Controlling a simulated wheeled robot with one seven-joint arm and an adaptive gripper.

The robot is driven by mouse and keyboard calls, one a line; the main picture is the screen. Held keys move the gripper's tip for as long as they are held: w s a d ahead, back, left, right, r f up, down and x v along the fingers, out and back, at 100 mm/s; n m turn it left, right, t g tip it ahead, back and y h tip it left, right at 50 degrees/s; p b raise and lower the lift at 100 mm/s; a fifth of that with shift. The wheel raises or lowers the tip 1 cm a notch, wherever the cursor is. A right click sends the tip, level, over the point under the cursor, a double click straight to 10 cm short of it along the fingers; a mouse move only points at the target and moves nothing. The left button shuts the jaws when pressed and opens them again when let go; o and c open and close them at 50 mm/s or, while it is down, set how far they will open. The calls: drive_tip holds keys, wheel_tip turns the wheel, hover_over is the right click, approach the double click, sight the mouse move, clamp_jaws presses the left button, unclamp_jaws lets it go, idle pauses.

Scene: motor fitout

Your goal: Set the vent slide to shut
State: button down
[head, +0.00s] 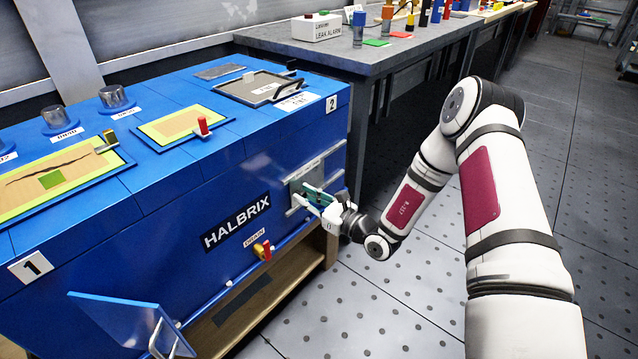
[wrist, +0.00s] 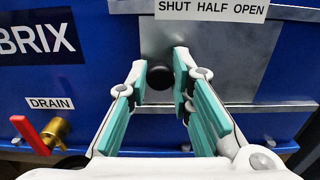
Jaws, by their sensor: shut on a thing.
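The vent slide is a grey metal plate (wrist: 225,60) on the blue cabinet's side, with a black round knob (wrist: 159,75). A label strip (wrist: 210,9) above it reads SHUT, HALF, OPEN from left to right. The knob stands near the left end, about below the word SHUT. My gripper (wrist: 160,72) has its teal-padded fingers on either side of the knob and is shut on it. In the head view the plate (head: 296,186) is partly hidden behind my gripper (head: 312,202).
A drain valve with a red handle (wrist: 32,136) sits lower left of the plate. A blue flap (head: 130,318) sticks out from the cabinet's front. A grey workbench (head: 400,50) stands behind. The floor to the right is open.

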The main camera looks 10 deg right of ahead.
drive_tip(key=shift+s+a, duration=0.3)
drive_tip(key=shift+a, duration=0.1)
drive_tip(key=c, duration=1.4)
unclamp_jaws()
drive_tip(key=shift+a, duration=0.1)
drive_tip(key=shift+c, duration=0.2)
drive_tip(key=v, duration=1.2)
